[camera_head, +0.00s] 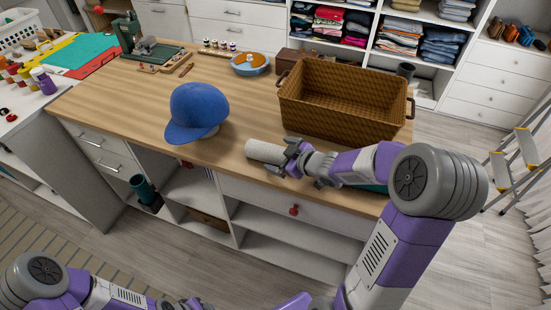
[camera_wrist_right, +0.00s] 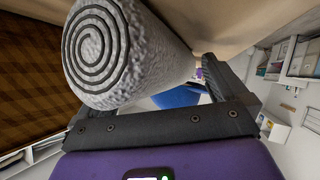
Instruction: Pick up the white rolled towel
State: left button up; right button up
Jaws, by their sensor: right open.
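The white rolled towel (camera_head: 263,151) lies on the wooden tabletop near its front edge, to the right of the blue cap. In the right wrist view its spiral end (camera_wrist_right: 95,50) fills the upper left and its grey-white side runs toward the right finger. My right gripper (camera_head: 281,158) is open at the right end of the towel, with its fingers on either side of it. I cannot tell whether they touch it. My left arm shows at the lower left of the head view; its gripper is out of view.
A brown wicker basket (camera_head: 342,99) stands just behind my right gripper. A blue cap (camera_head: 197,112) sits left of the towel. A blue round dish (camera_head: 250,64) and a green device (camera_head: 140,43) are farther back. Bare tabletop lies between the cap and the basket.

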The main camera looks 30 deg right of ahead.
jog(key=shift+w+f, duration=0.1)
jog(key=shift+w, duration=0.1)
jog(key=c, duration=1.1)
